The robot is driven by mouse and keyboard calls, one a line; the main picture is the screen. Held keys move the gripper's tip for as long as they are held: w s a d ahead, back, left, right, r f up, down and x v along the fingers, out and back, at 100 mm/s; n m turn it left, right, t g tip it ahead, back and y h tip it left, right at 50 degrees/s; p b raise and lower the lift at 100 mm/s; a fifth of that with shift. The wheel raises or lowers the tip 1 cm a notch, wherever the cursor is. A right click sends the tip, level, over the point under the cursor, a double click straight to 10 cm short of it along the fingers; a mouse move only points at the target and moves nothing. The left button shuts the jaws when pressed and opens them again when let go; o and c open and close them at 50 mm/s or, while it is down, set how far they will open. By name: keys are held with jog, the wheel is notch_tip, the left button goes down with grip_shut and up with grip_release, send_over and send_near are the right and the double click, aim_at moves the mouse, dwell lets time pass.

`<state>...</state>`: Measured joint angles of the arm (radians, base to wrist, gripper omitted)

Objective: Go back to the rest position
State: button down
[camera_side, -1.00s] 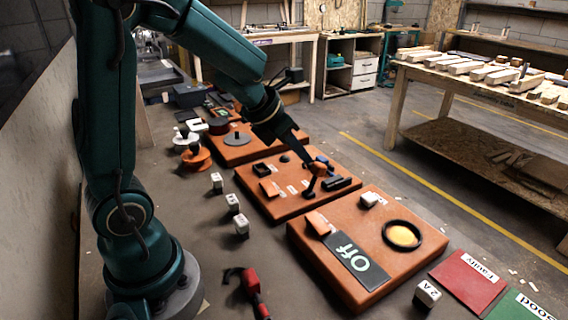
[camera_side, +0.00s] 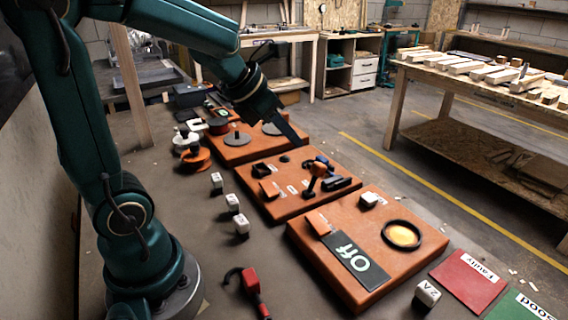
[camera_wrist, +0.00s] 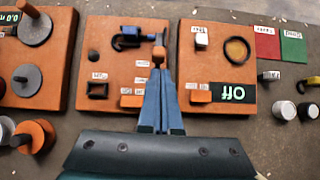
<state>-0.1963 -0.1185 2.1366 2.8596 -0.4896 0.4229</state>
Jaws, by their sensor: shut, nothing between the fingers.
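My gripper (camera_side: 297,138) is shut and empty, raised above the middle orange board (camera_side: 286,205) in the side view. In the wrist view its closed fingers (camera_wrist: 160,78) point over the right part of the middle board (camera_wrist: 118,60). An orange and black tool with a blue part (camera_side: 318,172) lies on that board, apart from the fingers in the side view. In the wrist view the fingertips overlap the tool's orange end (camera_wrist: 158,54).
The near orange board (camera_side: 318,268) holds an "Off" plate (camera_side: 354,258) and a black ring (camera_side: 402,235). White blocks (camera_side: 232,203) and a red-black tool (camera_side: 250,285) lie on the table. A far orange board (camera_side: 222,153) carries grey discs. Red (camera_side: 466,275) and green mats lie at right.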

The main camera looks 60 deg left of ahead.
jog(key=d+r+n+t+y, duration=0.35)
jog(key=r+n+t, duration=0.55)
jog(key=n, duration=0.9)
jog(key=s+d+f+n+g+h, duration=0.1)
jog(key=s+d+f+n+g, duration=0.2)
jog(key=s+n, duration=0.4)
jog(key=s+d+f+n+g+h, duration=0.2)
jog(key=s+d+f+n+g, duration=0.2)
jog(key=n, duration=0.7)
notch_tip(320, 180, down, 2)
jog(key=s+g, duration=0.3)
jog(key=g, duration=0.1)
jog(key=shift+d+f, duration=0.25)
jog(key=shift+d, duration=0.05)
